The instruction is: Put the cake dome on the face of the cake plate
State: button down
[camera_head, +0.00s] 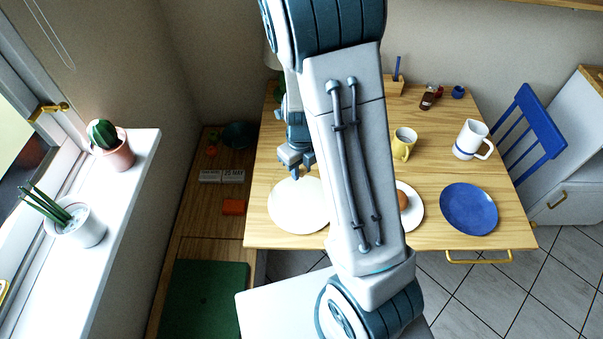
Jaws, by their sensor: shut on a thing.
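My gripper (297,170) points down at the left part of the wooden table, shut. It is over the far edge of a pale, cream round disc (299,208), which looks like the cake plate lying flat. The outline of the cake dome does not stand out in this view; I take it to be the thing in my jaws, but its shape and its gap to the disc cannot be made out. My arm crosses the middle of the view and hides part of the table and the disc's right side.
A blue chair (530,130) stands right. A low wooden bench (190,235) is left.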

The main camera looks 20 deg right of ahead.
aim_at(302, 176)
jog(key=shift+f, duration=1.7)
jog(key=c, duration=1.1)
grip_release()
jog(key=shift+c, duration=0.2)
